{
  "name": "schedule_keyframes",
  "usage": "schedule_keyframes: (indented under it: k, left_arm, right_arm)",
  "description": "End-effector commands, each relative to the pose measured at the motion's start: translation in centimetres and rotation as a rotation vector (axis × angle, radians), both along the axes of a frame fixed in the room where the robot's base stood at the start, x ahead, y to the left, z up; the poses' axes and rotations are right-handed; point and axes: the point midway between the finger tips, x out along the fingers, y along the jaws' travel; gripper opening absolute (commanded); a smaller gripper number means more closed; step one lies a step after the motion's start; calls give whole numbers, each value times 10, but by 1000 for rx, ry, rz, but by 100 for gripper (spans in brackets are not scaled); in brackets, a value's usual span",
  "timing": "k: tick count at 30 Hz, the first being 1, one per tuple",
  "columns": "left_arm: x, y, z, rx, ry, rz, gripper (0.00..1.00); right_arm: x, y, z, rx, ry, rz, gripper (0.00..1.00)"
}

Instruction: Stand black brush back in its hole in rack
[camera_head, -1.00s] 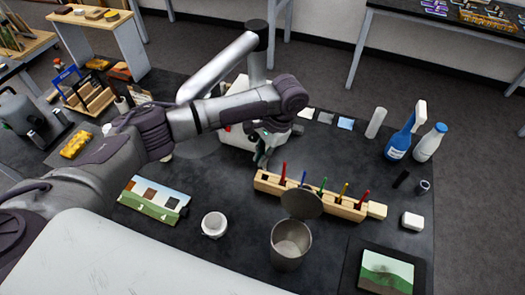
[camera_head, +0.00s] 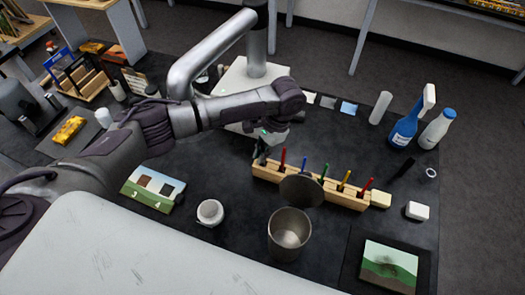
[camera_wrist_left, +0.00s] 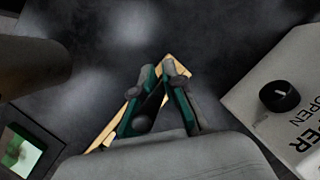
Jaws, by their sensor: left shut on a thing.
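The wooden rack (camera_head: 345,199) lies on the dark table in the head view, with red, blue, green, yellow and red brushes standing in it. My left gripper (camera_head: 261,157) is at the rack's left end. In the left wrist view, my left gripper (camera_wrist_left: 158,92) is shut on the black brush (camera_wrist_left: 146,108), a dark shape between the fingers. Pale wood of the rack shows behind the fingers there. The brush's lower tip and its hole are hidden, so I cannot tell whether it is in the hole. My right gripper is not in view.
A metal bin (camera_head: 289,235) with a raised round lid stands in front of the rack. A white cup (camera_head: 210,212) and a picture board (camera_head: 152,188) lie to the left. A white machine stands behind my gripper. Bottles (camera_head: 404,131) stand at the back right.

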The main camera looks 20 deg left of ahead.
Motion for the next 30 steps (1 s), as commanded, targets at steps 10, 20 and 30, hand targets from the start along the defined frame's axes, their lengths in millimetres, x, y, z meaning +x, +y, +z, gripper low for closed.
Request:
schedule_keyframes:
  k: [10, 20, 30]
  left_arm:
    - [0, 0, 0, 0, 0, 0, 39]
    - [3, -3, 9, -1, -1, 0, 39]
    - [19, -19, 74, -2, -4, 1, 39]
  right_arm:
    - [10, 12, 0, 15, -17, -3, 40]
    - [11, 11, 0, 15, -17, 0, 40]
    - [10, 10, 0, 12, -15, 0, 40]
